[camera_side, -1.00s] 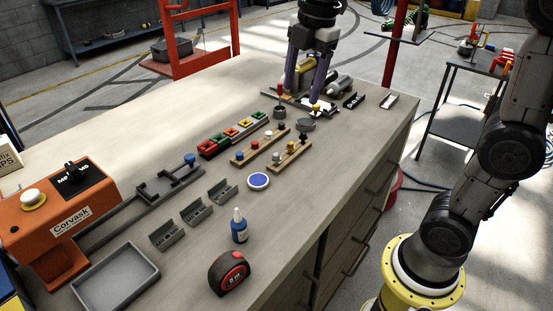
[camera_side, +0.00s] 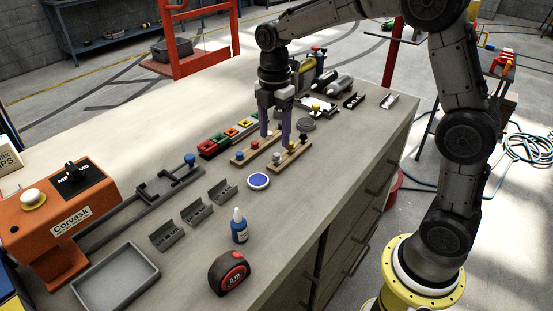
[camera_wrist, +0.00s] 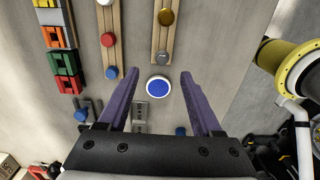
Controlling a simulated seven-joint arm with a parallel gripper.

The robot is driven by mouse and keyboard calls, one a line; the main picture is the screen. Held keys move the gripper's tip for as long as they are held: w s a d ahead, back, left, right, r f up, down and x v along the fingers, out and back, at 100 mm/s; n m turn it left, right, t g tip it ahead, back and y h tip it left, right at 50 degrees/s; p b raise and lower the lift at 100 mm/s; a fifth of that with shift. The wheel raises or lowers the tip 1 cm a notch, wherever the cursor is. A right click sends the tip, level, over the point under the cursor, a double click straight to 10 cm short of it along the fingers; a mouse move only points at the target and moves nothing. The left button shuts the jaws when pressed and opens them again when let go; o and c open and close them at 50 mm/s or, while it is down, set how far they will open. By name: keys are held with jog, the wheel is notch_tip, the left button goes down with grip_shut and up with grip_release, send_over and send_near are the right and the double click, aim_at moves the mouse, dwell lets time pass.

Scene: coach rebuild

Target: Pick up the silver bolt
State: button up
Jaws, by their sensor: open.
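The silver bolt (camera_side: 276,157) stands upright at the near end of the right wooden rack (camera_side: 295,158). In the wrist view its round grey head (camera_wrist: 162,57) shows just beyond the fingertips, roughly midway between them. My gripper (camera_side: 276,138) points down over the two racks, open and empty. In the wrist view the gripper (camera_wrist: 160,72) has its purple fingers spread wide. A gold bolt (camera_wrist: 166,17) stands farther along the same rack. The left rack (camera_wrist: 118,55) holds a blue bolt (camera_wrist: 112,72) and a red bolt (camera_wrist: 107,40).
Colored blocks (camera_side: 230,135) lie left of the racks. A blue-topped round dish (camera_side: 258,181), grey brackets (camera_side: 196,210), a blue bottle (camera_side: 239,228) and a tape measure (camera_side: 229,273) lie nearer. Tools (camera_side: 330,85) stand at the far end. Bare bench lies along the left.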

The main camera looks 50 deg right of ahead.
aim_at(277, 154)
jog(key=shift+s+d+f, duration=0.1)
jog(key=shift+f, duration=1.3)
jog(key=shift+s+d+f, duration=0.1)
jog(key=shift+f, duration=1.3)
grip_shut()
